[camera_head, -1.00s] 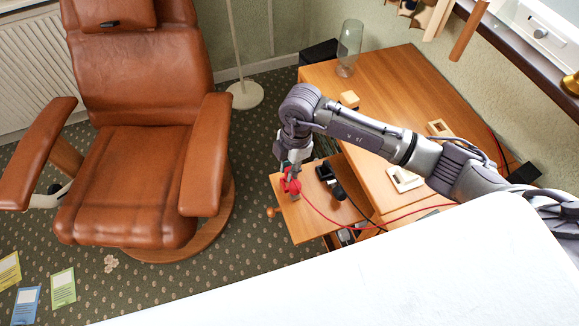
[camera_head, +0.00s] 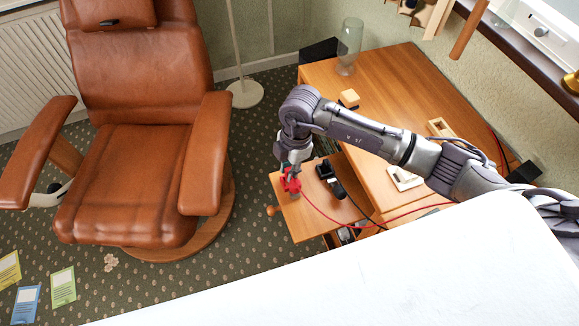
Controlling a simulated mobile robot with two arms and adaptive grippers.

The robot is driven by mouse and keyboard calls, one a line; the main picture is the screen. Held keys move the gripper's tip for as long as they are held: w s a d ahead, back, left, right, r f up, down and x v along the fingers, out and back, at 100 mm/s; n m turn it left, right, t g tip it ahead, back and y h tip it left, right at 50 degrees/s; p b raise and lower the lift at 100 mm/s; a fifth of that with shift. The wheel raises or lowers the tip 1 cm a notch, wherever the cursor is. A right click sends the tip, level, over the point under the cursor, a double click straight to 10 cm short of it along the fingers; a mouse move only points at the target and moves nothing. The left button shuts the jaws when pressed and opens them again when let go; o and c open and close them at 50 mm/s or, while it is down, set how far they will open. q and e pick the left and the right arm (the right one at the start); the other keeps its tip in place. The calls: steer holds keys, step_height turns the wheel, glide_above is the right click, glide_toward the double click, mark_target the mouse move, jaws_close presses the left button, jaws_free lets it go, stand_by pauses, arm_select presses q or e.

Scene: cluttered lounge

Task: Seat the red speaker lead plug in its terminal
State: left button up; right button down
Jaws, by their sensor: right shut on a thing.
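The red speaker lead plug (camera_head: 291,186) is in my right gripper (camera_head: 291,174), low over the small wooden shelf or drawer (camera_head: 305,219). The gripper is shut on it. A red lead (camera_head: 330,218) runs from the plug to the right across the wood. A black device (camera_head: 329,176) with a black cable stands just right of the gripper on the same wood. I cannot make out a terminal, and I cannot tell whether the plug touches anything below it. My left gripper is not in view.
A brown leather armchair (camera_head: 135,195) stands left of the gripper. The wooden table (camera_head: 395,90) carries a glass vase (camera_head: 349,47), a small wooden block (camera_head: 349,98) and a white frame-like piece (camera_head: 404,179). A white surface (camera_head: 330,285) fills the near edge. Coloured cards (camera_head: 62,288) lie on the carpet.

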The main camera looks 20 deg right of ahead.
steer(key=shift+f+b, duration=0.55)
steer(key=shift+f, duration=0.55)
steer(key=c, duration=1)
jaws_free()
steer(key=shift+o, duration=0.2)
step_height(320, 180, up, 12)
steer(key=d, duration=0.1)
steer(key=shift+w+d, duration=0.25)
steer(key=shift+s+f, duration=0.1)
